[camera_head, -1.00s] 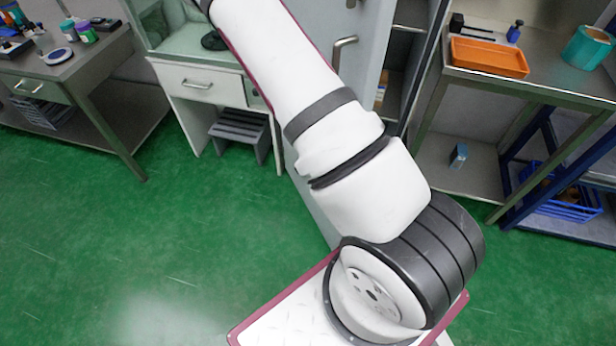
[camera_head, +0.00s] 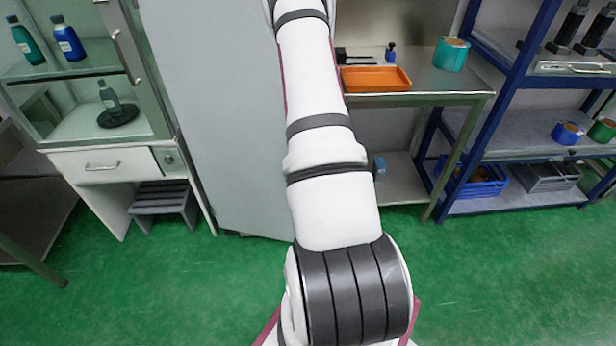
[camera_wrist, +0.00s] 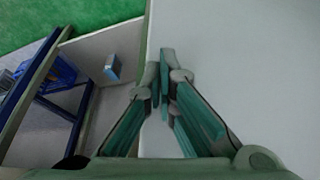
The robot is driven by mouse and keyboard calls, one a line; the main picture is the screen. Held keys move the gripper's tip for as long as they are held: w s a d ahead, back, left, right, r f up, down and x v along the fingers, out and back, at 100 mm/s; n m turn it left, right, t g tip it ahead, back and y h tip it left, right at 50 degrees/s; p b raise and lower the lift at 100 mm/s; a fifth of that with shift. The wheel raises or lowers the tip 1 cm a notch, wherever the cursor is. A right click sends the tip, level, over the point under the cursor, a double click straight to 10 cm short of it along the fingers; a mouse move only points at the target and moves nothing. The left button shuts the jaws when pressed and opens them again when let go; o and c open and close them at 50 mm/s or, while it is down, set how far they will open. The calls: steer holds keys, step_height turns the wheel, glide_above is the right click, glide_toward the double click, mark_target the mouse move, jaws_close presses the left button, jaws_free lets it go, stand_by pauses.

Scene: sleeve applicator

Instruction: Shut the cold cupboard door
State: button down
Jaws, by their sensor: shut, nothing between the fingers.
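The cold cupboard's pale grey door panel (camera_head: 215,110) stands tall left of my arm in the head view. My arm covers its right side, so I cannot tell how far open it is. In the wrist view a broad pale grey panel (camera_wrist: 260,70), seemingly the same door, fills the right side. My gripper (camera_wrist: 165,55) is shut and empty, with its fingertips beside that panel's left edge. I cannot tell whether they touch it. My gripper is out of the head view, and no door handle shows now.
A glass-fronted cabinet with a drawer (camera_head: 98,165) and a grey step stool (camera_head: 165,200) stand left. Right are a metal bench with an orange tray (camera_head: 375,78) and a blue-framed rack (camera_head: 480,100). Green floor (camera_head: 160,290) is clear in front.

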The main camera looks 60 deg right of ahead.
steer(key=w+d+n+t+b, duration=0.1)
steer(key=w+d+b, duration=0.4)
steer(key=d, duration=1.1)
steer(key=shift+w+r+n, duration=0.2)
steer(key=shift+w+n, duration=0.4)
steer(key=shift+w, duration=0.6)
steer(key=v, duration=1.2)
steer(key=shift+a+y, duration=0.15)
steer(key=shift+y, duration=0.15)
